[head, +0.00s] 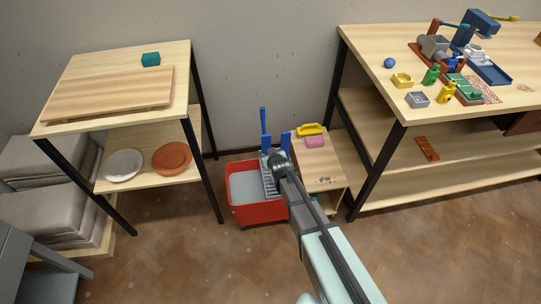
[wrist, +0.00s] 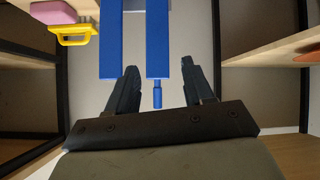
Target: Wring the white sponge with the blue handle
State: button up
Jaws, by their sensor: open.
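In the head view, a blue upright handle (head: 263,121) rises at the back of the red bucket (head: 258,214). A second blue piece (head: 286,139) stands just to its right, beside my gripper (head: 274,155). In the wrist view, two parallel blue bars (wrist: 110,42) come down from the top edge. The right bar ends in a thin round blue tip (wrist: 157,96) between the fingers of my open gripper (wrist: 158,68), with gaps on both sides. I cannot tell which blue part belongs to the sponge. No white sponge can be made out; my gripper and arm cover part of the bucket.
A low wooden stand (head: 320,170) right of the bucket holds a pink block (head: 315,142) and a yellow-handled piece (head: 309,129). A table with a board (head: 110,92) stands left; a workbench (head: 390,45) with small items stands right. Floor in front is clear.

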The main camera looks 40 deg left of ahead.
jog(key=v, duration=1.2)
jog(key=shift+s+d+r, duration=0.25)
